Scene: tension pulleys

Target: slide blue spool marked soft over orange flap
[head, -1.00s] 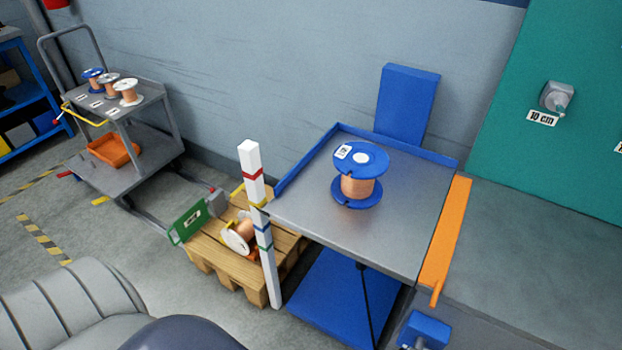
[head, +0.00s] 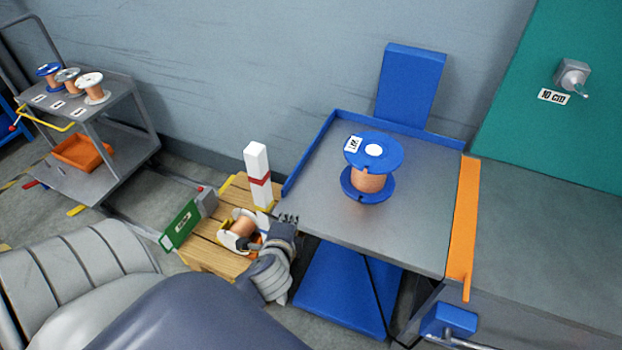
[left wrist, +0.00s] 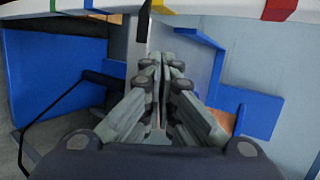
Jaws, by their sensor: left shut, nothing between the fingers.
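The blue spool (head: 368,178) with copper wire stands upright on the grey metal lift table (head: 330,215); a white label and a white disc are on its top, the label too small to read. The orange flap (head: 463,230) lies along the table's right edge, between it and the grey bench. My left gripper (head: 287,220) is at the table's front left corner, apart from the spool. In the left wrist view my left gripper (left wrist: 160,75) is shut and empty, its fingers pointing toward the table's edge. My right gripper is not in view.
A wooden pallet (head: 215,250) holds another spool. A blue rim (head: 400,127) closes the table's back. The grey bench (head: 540,240) right of the flap is clear.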

